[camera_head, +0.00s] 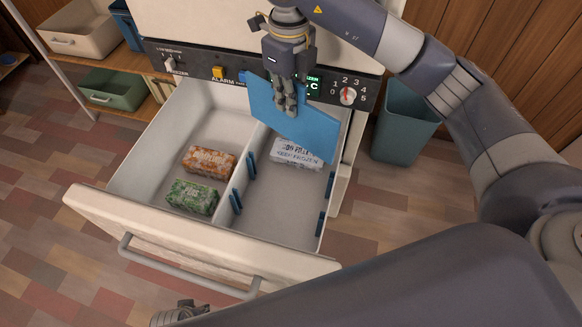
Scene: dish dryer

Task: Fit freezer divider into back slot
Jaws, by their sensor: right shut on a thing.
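The blue divider (312,128) is a flat panel, tilted in the picture, over the back of the drawer's right compartment. My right gripper (287,106) is shut on it near its upper middle. Blue slot guides line the right compartment: the back pair is on the middle wall (251,165) and the right wall (330,184). The front pair is on the middle wall (235,200) and the right wall (320,223). The divider appears apart from the back guides. My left gripper (178,314) shows only partly at the bottom edge; its fingers are unclear.
The drawer (190,232) is pulled open. A white ice pack (296,153) lies at the back of the right compartment, partly behind the divider. An orange package (209,161) and a green package (192,197) lie in the left compartment. A teal bin (403,125) stands right.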

